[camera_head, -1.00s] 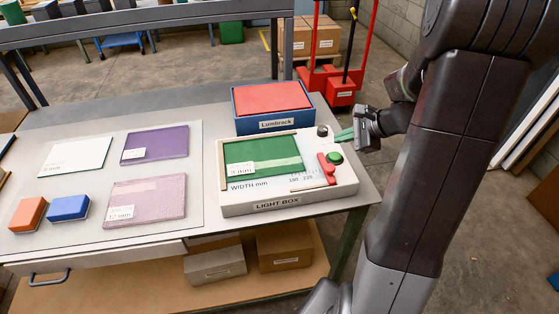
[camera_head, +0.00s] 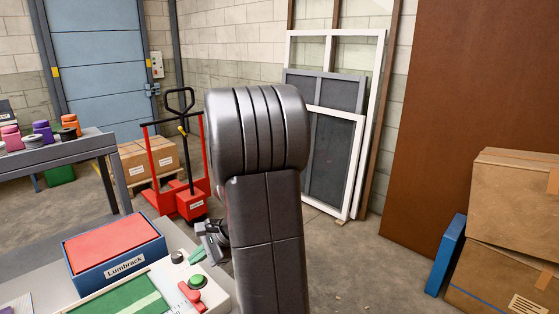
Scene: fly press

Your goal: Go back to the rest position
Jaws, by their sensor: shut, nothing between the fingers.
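My gripper (camera_head: 203,252) is partly in view at the right end of the workbench, left of my own dark arm. Its green-tipped fingers are close together with nothing visible between them. It is near the light box (camera_head: 221,297), by the black knob (camera_head: 177,257) and the green button (camera_head: 197,281). Whether it touches anything cannot be told. My arm hides part of the wrist. A red lever (camera_head: 190,295) lies beside the green button. A green sheet (camera_head: 132,297) lies on the light box, cut off by the bottom edge.
The Lumbrack box (camera_head: 118,262) with a red top stands behind the light box. A red pallet truck (camera_head: 186,190) with cartons (camera_head: 148,160) stands beyond. Framed panels (camera_head: 332,155) lean on the wall. Large cartons (camera_head: 510,225) stand at right. Floor between is clear.

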